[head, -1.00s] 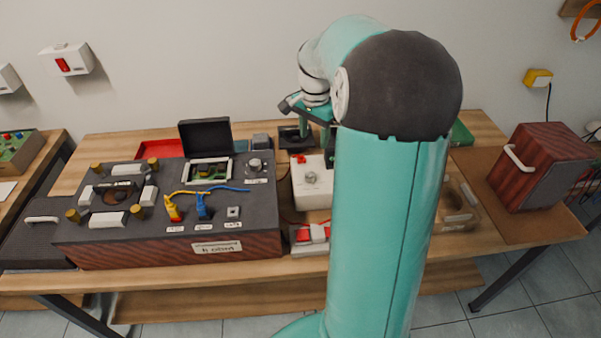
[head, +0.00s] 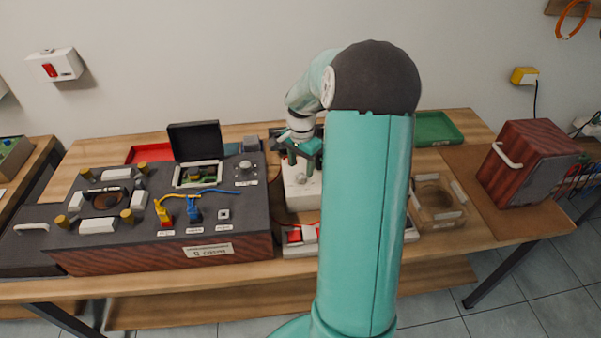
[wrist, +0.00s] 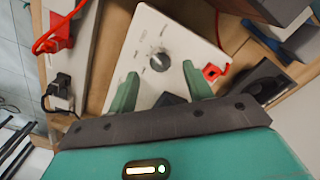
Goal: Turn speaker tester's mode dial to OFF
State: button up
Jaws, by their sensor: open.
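The speaker tester appears to be the white box (wrist: 165,30) with a grey dial (wrist: 160,62) on its top. The dial has a light pointer line and small printed labels around it, too small to read. In the head view the white box (head: 303,196) stands on the bench, partly hidden by my arm. My gripper (wrist: 161,76) is open, its two green fingers pointing towards the box with the dial between and just beyond their tips. The fingers look apart from the dial. In the head view my gripper (head: 297,155) is above the box.
A red socket part (wrist: 212,72) sits at the box's corner, near the right finger. A power strip (wrist: 70,60) with red and black plugs lies left of it. A large dark console (head: 130,240) fills the bench's left side. A wooden cabinet (head: 525,165) stands right.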

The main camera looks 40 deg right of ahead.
aim_at(301, 176)
jog(key=shift+f, duration=1.85)
jog(key=shift+c, duration=0.2)
jog(key=c, duration=0.9)
jog(key=shift+c, duration=0.2)
